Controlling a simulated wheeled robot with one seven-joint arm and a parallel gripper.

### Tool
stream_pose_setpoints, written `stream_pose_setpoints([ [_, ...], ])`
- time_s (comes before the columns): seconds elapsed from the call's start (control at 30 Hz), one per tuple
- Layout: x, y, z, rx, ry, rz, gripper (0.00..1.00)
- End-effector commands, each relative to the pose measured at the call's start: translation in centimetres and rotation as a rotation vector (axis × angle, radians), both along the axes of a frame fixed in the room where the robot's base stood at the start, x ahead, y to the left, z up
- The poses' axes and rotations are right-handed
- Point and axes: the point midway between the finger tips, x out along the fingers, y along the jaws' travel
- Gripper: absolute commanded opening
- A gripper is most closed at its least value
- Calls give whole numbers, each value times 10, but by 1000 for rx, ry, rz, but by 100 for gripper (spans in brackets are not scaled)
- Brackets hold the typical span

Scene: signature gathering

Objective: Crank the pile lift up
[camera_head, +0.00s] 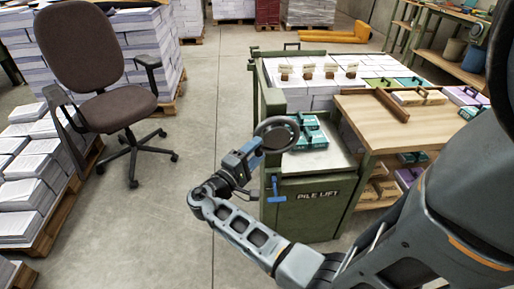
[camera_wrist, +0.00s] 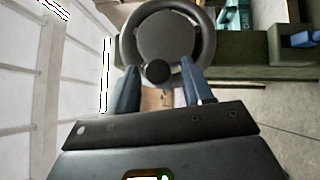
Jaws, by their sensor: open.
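The pile lift (camera_head: 312,208) is a green cabinet labelled "PILE LIFT" on its front. A dark round handwheel (camera_head: 277,134) stands at its left end, and it also fills the top middle of the wrist view (camera_wrist: 167,36). A dark round knob (camera_wrist: 157,71) sits at the wheel's near rim. My gripper (camera_head: 256,147) is at the left side of the wheel. In the wrist view, its blue fingers (camera_wrist: 160,76) are apart, one on each side of the knob. I cannot tell whether they touch it.
A blue lever (camera_head: 275,187) projects from the cabinet front. Teal boxes (camera_head: 311,130) lie on the lift's top, beside a wooden worktop (camera_head: 415,122). An office chair (camera_head: 100,68) and paper stacks (camera_head: 28,188) stand left. Bare floor (camera_head: 165,225) lies between.

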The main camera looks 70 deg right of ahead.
Motion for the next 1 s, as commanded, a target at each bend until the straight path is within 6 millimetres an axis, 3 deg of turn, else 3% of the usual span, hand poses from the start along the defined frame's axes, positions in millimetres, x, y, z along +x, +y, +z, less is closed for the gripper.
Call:
stream_pose_setpoints([
  [0.4, -4, -10, 1, 1, 0, 1, 51],
  [0.93, -4, -10, 1, 1, 1, 1, 1],
  [1.0, -4, -10, 1, 1, 1, 1, 0],
])
